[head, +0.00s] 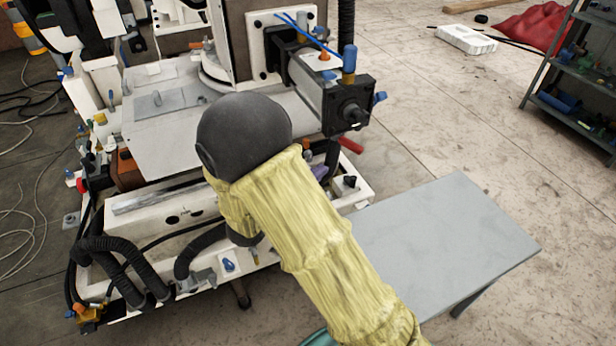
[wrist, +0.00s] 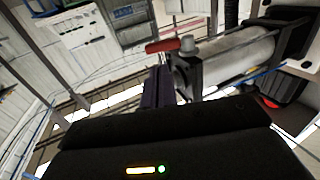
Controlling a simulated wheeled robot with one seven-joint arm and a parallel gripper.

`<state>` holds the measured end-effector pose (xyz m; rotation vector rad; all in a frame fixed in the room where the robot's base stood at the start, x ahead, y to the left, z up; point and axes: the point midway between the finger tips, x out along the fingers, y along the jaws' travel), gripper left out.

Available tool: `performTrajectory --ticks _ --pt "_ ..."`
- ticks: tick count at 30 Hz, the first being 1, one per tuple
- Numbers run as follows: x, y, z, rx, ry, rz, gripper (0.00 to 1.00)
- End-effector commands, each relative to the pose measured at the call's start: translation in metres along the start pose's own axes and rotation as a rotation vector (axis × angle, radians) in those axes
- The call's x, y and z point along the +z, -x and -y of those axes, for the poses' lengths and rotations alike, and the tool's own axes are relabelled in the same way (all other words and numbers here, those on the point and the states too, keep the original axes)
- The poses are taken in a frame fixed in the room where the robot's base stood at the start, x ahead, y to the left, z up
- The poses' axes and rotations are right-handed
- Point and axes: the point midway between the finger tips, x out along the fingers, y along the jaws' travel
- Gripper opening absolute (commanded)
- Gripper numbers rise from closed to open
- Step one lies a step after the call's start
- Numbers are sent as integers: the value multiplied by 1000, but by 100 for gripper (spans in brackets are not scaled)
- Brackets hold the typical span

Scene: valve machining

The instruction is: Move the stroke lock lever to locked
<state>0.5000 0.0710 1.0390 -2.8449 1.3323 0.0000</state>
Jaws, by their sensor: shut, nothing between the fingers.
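The stroke lock lever is a red handle (wrist: 165,46) on a grey pivot, at the end block of a pale cylinder in the wrist view. It lies roughly across the picture, pointing left. In the head view a red handle end (head: 350,145) shows just right of my arm, below the cylinder's dark end block. My gripper (wrist: 158,80) is shut and empty, its dark purple fingers just below the red handle in the wrist view. I cannot tell whether they touch it. In the head view my gripper (head: 320,171) is mostly hidden behind my yellow-sleeved arm.
The cylinder's end block (head: 347,105) stands close above the lever, with blue fittings and hoses around it. The machine's white base (head: 150,222) carries black hoses at left. A grey table (head: 450,235) stands at right, bare where visible. A shelf (head: 580,75) is farther right.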

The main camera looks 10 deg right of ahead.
Motion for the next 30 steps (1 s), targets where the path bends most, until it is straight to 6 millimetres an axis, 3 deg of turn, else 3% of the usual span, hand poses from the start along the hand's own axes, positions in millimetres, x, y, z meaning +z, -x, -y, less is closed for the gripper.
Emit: performTrajectory --ticks 9,15,30 --pt "-2 -58 -1 4 1 0 0" --pt "-1 -84 -1 1 1 0 0" --pt "0 -89 0 -3 1 0 0"
